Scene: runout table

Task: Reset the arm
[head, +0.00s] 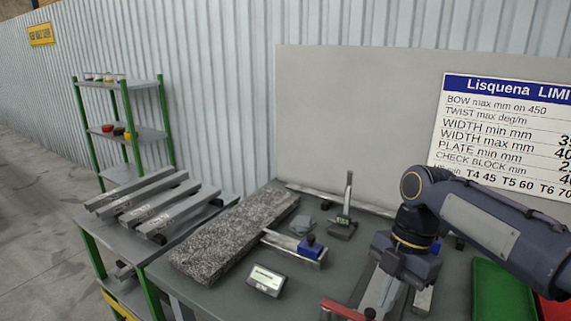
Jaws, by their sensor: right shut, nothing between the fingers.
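My right arm comes in from the right edge of the head view, and its dark gripper (388,286) points down over the front right of the grey table (235,280). The gripper is shut with nothing held. Its fingertips are hard to make out against the pale metal pieces below, and I cannot tell whether they touch them. My left arm and gripper are not in view.
A granite plate (232,235) lies left of centre, with a blue-topped gauge (308,246), a small display (266,280) and an upright stand (344,215) nearby. A green tray (500,290) is at right. A rack (155,205) holds several metal bars.

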